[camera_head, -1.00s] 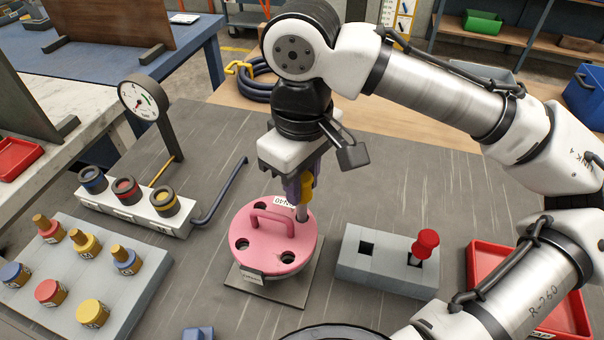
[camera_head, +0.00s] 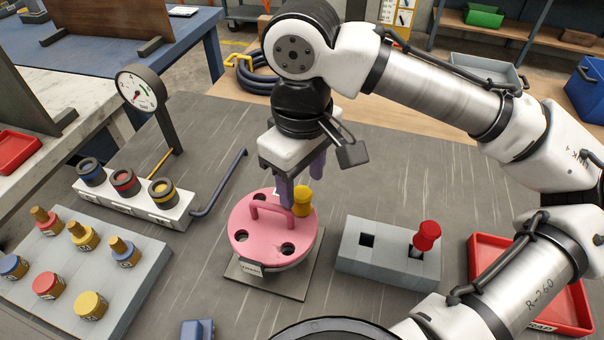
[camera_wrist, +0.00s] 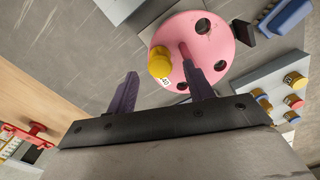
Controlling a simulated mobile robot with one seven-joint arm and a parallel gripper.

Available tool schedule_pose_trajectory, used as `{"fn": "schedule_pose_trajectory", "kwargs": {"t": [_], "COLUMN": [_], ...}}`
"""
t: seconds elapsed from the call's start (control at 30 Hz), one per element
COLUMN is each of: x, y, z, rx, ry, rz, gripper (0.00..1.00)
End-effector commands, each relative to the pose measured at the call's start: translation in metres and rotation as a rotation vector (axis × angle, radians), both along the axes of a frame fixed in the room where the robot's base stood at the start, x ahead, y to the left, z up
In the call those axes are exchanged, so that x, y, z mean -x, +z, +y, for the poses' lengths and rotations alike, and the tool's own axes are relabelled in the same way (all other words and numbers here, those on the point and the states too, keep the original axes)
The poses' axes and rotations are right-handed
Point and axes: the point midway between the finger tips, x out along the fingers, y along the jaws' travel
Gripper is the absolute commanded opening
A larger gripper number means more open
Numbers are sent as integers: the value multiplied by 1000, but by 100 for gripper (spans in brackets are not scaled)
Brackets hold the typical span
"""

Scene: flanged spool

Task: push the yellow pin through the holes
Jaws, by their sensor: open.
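The yellow pin (camera_head: 302,203) stands in the back-right hole of the pink flange (camera_head: 268,238). Its head sits low at the flange and its shank is hidden. In the wrist view the pin's round yellow head (camera_wrist: 160,62) shows at the flange's edge. My gripper (camera_head: 302,181) is open and empty, just above and behind the pin, with its purple fingers spread apart. In the wrist view the gripper (camera_wrist: 161,84) has one finger on each side of the pin's line, clear of its head. The flange has a raised pink handle (camera_head: 268,210) and other open holes.
A grey block (camera_head: 385,262) with a square hole and a red pin (camera_head: 427,235) stands right of the spool. A red tray (camera_head: 480,246) lies farther right. A rack of coloured knobs (camera_head: 150,250), a gauge (camera_head: 141,88) and a bent blue bar (camera_head: 222,185) stand left.

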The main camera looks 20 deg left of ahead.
Motion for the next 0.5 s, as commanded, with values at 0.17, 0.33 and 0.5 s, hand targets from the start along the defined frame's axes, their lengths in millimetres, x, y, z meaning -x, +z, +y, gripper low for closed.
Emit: {"fn": "schedule_pose_trajectory", "kwargs": {"t": [0.17,0.33,0.5], "x": [-1,-1,0], "y": [12,46,87], "z": [0,1,1], "rx": [0,-2,-1], "ry": [-2,-1,0], "rz": [-2,-4,-3], "gripper": [52,52,52]}}
